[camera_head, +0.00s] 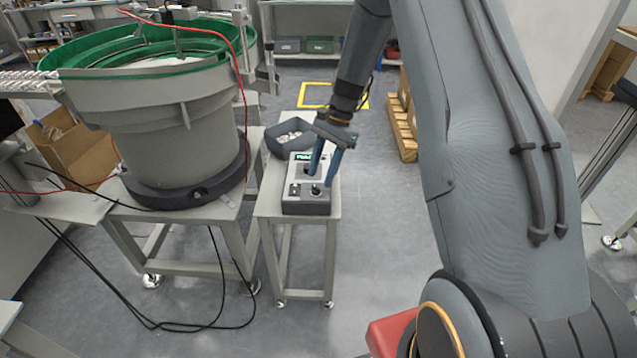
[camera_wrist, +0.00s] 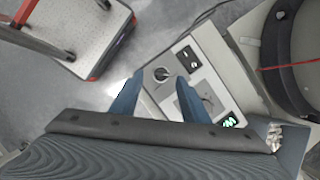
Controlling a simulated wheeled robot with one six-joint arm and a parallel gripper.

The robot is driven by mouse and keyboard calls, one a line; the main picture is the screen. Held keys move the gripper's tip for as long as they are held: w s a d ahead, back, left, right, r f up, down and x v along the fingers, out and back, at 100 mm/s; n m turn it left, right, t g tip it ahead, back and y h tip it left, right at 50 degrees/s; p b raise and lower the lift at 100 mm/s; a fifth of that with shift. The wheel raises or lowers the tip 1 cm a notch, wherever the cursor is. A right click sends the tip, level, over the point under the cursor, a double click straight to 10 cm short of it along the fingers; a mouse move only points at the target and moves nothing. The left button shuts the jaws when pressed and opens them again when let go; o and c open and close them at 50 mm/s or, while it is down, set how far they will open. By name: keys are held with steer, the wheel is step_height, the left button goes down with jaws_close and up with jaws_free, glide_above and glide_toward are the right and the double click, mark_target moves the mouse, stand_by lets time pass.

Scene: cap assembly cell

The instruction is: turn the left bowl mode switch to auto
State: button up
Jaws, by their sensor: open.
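The bowl control box (camera_head: 306,208) is a pale-topped dark box on a small stand right of the left feeder bowl. A round black rotary switch (camera_head: 316,189) sits on its near right corner; it also shows in the wrist view (camera_wrist: 161,73). Its labels and setting are too small to read. My gripper (camera_head: 320,179) points down over the box with its blue fingers apart and nothing between them visibly gripped. In the wrist view my gripper (camera_wrist: 159,80) has its fingertips on either side of the rotary switch; contact cannot be told.
A black rocker (camera_head: 294,189) sits beside the rotary switch, and a green-lit display (camera_head: 303,157) is behind. A dark bin of parts (camera_head: 275,142) stands behind the box. The large feeder bowl (camera_head: 175,115) stands close on the left. Open floor lies right of the stand.

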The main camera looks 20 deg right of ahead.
steer(key=shift+v, duration=1.85)
steer(key=s+a+r+n+h, duration=0.1)
steer(key=s+r+n, duration=0.2)
steer(key=s, duration=0.6)
steer(key=s+r+n+t+h, duration=0.1)
steer(key=s+r+n, duration=0.2)
steer(key=s, duration=0.6)
steer(key=s+a+r+n+t+h, duration=0.1)
steer(key=s+r+n+h, duration=0.1)
steer(key=s+n, duration=0.4)
steer(key=s, duration=0.3)
steer(key=shift+a+r, duration=0.3)
steer(key=shift+r, duration=0.1)
steer(key=shift+c, duration=0.5)
